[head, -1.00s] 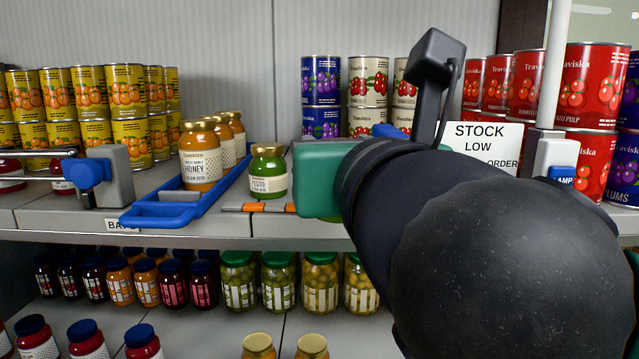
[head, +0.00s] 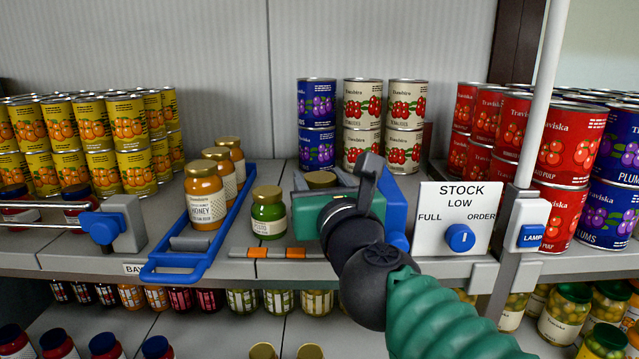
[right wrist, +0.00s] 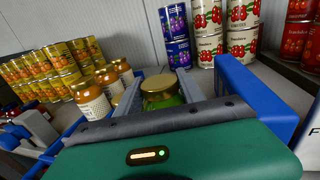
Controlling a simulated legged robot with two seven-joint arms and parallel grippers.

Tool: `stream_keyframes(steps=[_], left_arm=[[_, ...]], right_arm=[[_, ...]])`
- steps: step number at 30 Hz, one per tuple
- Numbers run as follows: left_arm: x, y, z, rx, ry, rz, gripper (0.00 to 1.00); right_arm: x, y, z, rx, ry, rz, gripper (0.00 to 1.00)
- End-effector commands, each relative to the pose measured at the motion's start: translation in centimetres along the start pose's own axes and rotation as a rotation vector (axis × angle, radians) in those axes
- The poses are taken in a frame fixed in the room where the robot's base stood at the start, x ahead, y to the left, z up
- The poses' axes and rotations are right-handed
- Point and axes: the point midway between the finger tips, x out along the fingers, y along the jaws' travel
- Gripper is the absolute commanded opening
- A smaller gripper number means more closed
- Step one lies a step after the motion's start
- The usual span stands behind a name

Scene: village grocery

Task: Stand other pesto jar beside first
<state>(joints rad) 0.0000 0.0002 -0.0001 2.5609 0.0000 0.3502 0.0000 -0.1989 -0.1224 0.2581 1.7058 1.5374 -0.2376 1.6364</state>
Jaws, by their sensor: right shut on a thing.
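One pesto jar (head: 268,212), green with a gold lid, stands upright on the shelf just right of the blue honey tray. My right gripper (head: 325,184) is to the right of it, reaching over the shelf. It is shut on another gold-lidded jar (head: 320,178), mostly hidden behind the green hand in the head view. In the right wrist view this held pesto jar (right wrist: 162,92) shows a gold lid and green contents between the grey fingers. I cannot tell whether its base touches the shelf. My left gripper is not in view.
Honey jars (head: 205,195) stand in the blue tray (head: 185,262). Cherry cans (head: 362,100) and plum cans (head: 317,148) are stacked behind. A STOCK dial panel (head: 459,218) and a pole (head: 541,90) stand at right.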

Motion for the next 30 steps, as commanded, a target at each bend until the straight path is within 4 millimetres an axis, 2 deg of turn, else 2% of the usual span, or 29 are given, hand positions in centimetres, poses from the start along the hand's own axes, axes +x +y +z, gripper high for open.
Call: stream_keyframes(steps=[1,7,9,12,23,24,28,30], left_arm=[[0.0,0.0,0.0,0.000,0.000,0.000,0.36],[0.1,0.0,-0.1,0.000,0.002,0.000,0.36],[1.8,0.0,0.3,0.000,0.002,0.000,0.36],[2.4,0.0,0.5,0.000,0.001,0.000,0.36],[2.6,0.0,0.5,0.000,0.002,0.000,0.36],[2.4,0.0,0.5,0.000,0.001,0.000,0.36],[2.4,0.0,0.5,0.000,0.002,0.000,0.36],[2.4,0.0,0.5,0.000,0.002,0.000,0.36]], right_arm=[[0.9,-0.2,0.0,0.001,-0.001,-0.002,0.00],[3.0,-0.8,-0.4,0.001,-0.003,-0.004,0.00],[2.7,-0.7,-2.6,-0.001,-0.004,-0.003,0.00],[2.6,-0.7,-3.6,0.000,-0.006,-0.003,0.00],[2.8,-0.6,-4.0,0.000,-0.005,-0.003,0.00],[2.8,-0.6,-3.9,0.000,-0.003,-0.002,0.49],[2.9,-0.6,-3.9,0.000,-0.003,-0.002,0.66],[2.8,-0.6,-3.9,0.000,-0.003,-0.003,0.67]])
